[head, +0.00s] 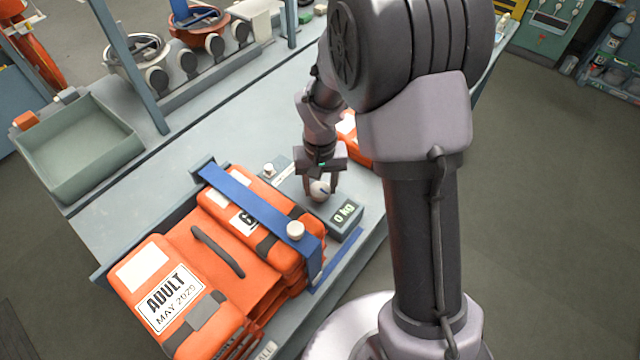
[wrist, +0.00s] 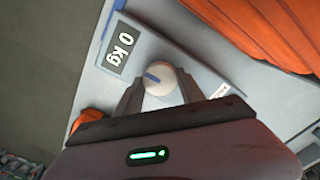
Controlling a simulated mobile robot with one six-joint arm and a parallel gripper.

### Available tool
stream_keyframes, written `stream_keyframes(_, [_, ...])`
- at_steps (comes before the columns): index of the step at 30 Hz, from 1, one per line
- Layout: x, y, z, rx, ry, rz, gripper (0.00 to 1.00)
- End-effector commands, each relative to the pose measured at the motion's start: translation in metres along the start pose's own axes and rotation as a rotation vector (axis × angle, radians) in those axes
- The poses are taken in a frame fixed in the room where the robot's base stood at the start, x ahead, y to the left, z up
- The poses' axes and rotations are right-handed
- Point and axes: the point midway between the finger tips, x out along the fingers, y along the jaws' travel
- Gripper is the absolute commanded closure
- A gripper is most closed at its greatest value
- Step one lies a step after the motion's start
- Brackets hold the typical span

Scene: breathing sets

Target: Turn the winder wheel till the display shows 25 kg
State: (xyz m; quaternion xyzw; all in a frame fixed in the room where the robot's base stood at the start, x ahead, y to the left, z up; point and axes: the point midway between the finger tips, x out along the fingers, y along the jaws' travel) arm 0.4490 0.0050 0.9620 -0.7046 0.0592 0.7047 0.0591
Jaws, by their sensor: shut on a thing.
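The winder wheel is a round white knob (head: 319,190) with a dark blue mark, on a grey box beside the orange packs. It also shows in the wrist view (wrist: 160,77), between my fingers. My gripper (head: 320,188) points down over the box and is shut on the knob; its fingers partly hide the knob's sides. The display (head: 344,214) on the box reads 0 kg, and it reads the same in the wrist view (wrist: 121,46).
Orange packs, one labelled ADULT (head: 172,297), lie left of the box. A blue strap (head: 245,207) with a white knob (head: 295,230) crosses one pack. A green tray (head: 85,150) stands at the back left. The bench middle (head: 220,120) is clear.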

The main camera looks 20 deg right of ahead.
Motion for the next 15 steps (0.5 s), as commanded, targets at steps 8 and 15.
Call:
stream_keyframes(8, [0.0007, 0.0, -0.0003, 0.121, 0.001, 0.0, 0.95])
stream_keyframes(15, [0.0011, -0.0001, -0.0007, 0.331, 0.002, -0.001, 0.95])
